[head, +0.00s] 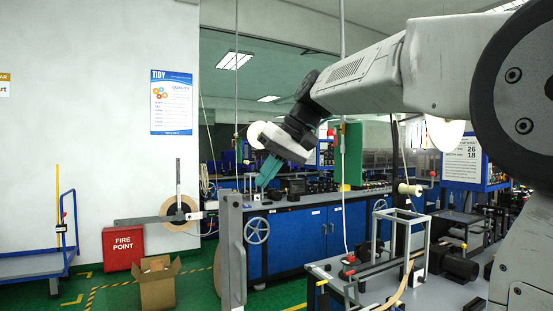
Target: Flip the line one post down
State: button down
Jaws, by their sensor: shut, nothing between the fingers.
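My gripper (264,181) hangs from the arm at the upper middle of the head view, with its teal fingers pointing down. It is shut and empty, seen above the near end of a blue cabinet line (290,238).
A red fire point box (123,254) and an open cardboard box (158,290) stand on the floor at left, near a blue trolley (62,252). A bench (440,285) with a metal frame (398,222) fills the lower right. Green floor shows between.

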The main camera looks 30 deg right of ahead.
jog(key=shift+w+a+f, duration=0.15)
jog(key=shift+a+f, duration=0.3)
jog(key=shift+a, duration=0.35)
jog(key=shift+w+a+f, duration=0.15)
jog(key=shift+a+f, duration=0.3)
jog(key=shift+a, duration=0.4)
jog(key=shift+w+a+f, duration=0.15)
jog(key=shift+a+f, duration=0.3)
jog(key=shift+a, duration=0.35)
jog(key=shift+a, duration=0.15)
